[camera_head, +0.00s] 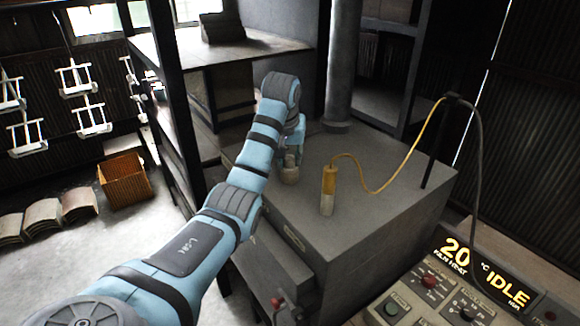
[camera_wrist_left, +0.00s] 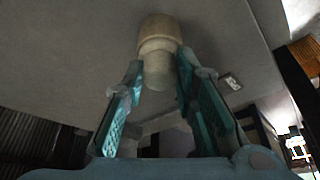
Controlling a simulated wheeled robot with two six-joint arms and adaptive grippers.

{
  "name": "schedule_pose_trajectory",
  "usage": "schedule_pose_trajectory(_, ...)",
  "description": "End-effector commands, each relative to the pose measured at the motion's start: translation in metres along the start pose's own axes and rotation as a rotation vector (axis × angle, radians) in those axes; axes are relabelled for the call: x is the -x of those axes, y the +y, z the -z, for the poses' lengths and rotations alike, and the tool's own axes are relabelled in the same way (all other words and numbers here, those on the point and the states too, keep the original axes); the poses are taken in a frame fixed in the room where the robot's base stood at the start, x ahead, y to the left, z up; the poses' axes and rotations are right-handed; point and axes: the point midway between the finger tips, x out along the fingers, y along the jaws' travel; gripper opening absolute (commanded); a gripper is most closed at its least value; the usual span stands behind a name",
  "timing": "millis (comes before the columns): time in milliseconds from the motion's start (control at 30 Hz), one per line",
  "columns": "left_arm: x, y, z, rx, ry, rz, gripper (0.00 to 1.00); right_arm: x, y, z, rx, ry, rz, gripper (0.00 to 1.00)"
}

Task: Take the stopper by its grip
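The stopper (camera_head: 289,175) is a pale beige rounded plug on the grey top of the furnace-like cabinet (camera_head: 350,240), beneath my left gripper (camera_head: 292,158). In the left wrist view the stopper (camera_wrist_left: 159,35) has a wide rounded end and a narrower grip pointing back toward the palm. My left gripper (camera_wrist_left: 160,72) has its two teal-padded fingers apart, one on each side of the narrow grip. The fingertips are close to the grip; a thin gap seems to show, but contact is hard to judge. My right gripper is not in view.
A yellow probe (camera_head: 328,190) stands on the cabinet top to the right of the stopper, its cable (camera_head: 385,188) running to a post (camera_head: 438,140). A control panel (camera_head: 465,285) is at lower right. A shelf rack (camera_head: 180,110) stands close to my left arm.

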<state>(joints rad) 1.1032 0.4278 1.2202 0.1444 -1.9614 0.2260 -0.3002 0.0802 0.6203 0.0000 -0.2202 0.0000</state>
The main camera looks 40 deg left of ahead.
Motion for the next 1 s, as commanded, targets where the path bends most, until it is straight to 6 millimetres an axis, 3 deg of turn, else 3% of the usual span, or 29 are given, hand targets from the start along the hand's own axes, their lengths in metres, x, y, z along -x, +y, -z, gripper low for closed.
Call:
schedule_pose_trajectory(100, 0.000, 0.000, 0.000, 0.000, -0.001, 0.000, 0.01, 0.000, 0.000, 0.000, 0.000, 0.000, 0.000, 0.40)
schedule_pose_trajectory(467, 0.003, 0.000, 0.001, 0.000, 0.000, 0.000, 0.01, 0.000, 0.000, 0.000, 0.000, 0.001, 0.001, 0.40)
schedule_pose_trajectory(1000, 0.028, -0.002, 0.011, 0.003, -0.001, 0.001, 0.01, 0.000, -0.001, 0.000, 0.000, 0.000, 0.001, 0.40)
